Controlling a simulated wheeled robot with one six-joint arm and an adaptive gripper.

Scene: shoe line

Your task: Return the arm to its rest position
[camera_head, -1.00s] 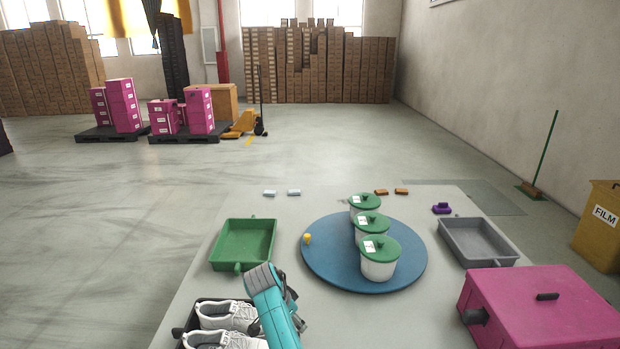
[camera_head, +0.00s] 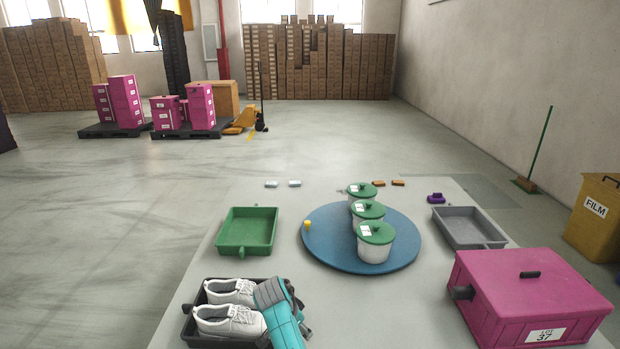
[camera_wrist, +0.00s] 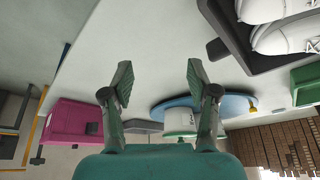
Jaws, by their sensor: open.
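My arm shows at the bottom of the head view, just right of a black tray (camera_head: 190,331) that holds a pair of white shoes (camera_head: 230,320). In the head view the fingers of my gripper are not clear. In the wrist view my gripper (camera_wrist: 158,85) has its two green fingers spread apart with nothing between them. The shoes (camera_wrist: 285,35) and the tray edge (camera_wrist: 228,35) show at the wrist view's upper right, apart from the fingers.
A blue round turntable (camera_head: 325,250) carries three green-lidded white tubs (camera_head: 375,246). A green tray (camera_head: 247,247) stands left of it, a grey tray (camera_head: 468,240) right. A magenta box (camera_head: 520,300) stands at the right. Bare table lies between my arm and this box.

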